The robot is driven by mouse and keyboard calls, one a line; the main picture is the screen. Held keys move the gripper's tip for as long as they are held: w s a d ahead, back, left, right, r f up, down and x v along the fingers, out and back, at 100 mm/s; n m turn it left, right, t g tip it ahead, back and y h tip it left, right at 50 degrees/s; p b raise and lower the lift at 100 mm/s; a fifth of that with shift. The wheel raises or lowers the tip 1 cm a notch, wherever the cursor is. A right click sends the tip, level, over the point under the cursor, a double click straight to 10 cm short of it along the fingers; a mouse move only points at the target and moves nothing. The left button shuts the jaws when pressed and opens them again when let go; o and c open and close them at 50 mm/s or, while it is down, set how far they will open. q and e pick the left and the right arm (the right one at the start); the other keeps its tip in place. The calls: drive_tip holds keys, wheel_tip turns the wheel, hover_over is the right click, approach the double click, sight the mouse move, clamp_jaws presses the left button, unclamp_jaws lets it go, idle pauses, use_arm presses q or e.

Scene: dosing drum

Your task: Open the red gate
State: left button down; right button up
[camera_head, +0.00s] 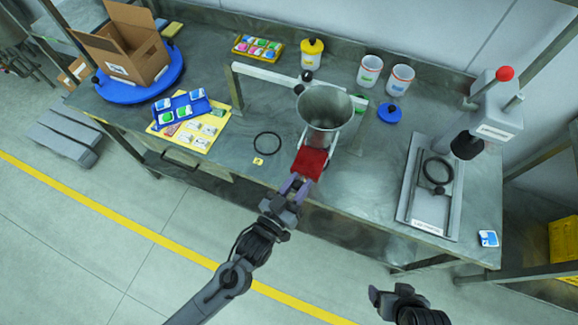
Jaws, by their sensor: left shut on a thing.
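The red gate (309,163) is a flat red plate below the metal hopper (325,108), near the front edge of the metal table. My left gripper (294,184) reaches up from the bottom of the picture, and its fingers are shut at the near edge of the red gate. The fingers hide the exact contact. My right gripper (388,298) is low at the bottom right, in front of the table and away from the gate. Its fingertips are too small and turned to tell whether they are open.
A black ring (267,145) lies left of the gate. A press (433,185) stands to the right. Two white cups (370,71), a yellow-lidded jar (312,53) and a blue lid (390,113) are behind. A cardboard box (125,48) sits on a blue turntable (150,85) at left.

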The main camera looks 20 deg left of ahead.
use_arm(q)
drive_tip(key=c, duration=1.1)
unclamp_jaws()
drive_tip(key=shift+s, duration=0.1)
drive_tip(key=shift+o, duration=1.4)
drive_tip(key=shift+s, duration=0.1)
use_arm(e)
drive_tip(key=shift+s+f, duration=0.1)
drive_tip(key=shift+s, duration=0.15)
use_arm(q)
drive_tip(key=v, duration=1)
drive_tip(key=shift+s, duration=0.35)
